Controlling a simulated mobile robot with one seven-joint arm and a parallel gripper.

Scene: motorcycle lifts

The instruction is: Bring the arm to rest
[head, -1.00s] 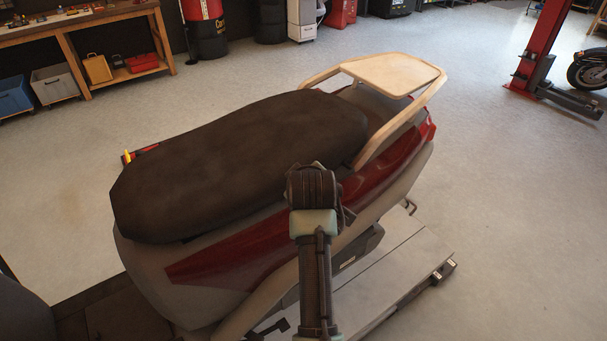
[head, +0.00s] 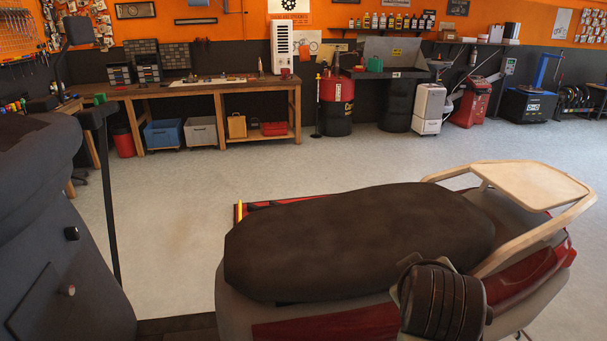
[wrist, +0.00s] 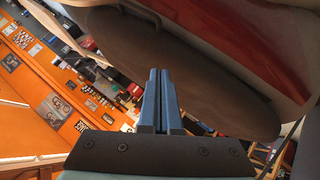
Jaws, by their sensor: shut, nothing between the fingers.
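My gripper (wrist: 160,78) shows in the wrist view with its two blue fingers side by side, closed and empty. Beyond the fingertips is the dark underside or side of the scooter seat, and the wrist picture is tilted. In the head view a rounded part of my arm (head: 438,300) stands in front of the scooter's side at lower right; the gripper itself is not visible there. The scooter has a long dark seat (head: 350,240), red and grey body panels (head: 315,325) and a pale rear rack (head: 530,182). I cannot tell whether the arm touches the scooter.
A wooden workbench (head: 210,90) with bins, a red drum (head: 336,108) and a white machine (head: 429,108) line the back wall. The grey floor (head: 170,195) between is clear.

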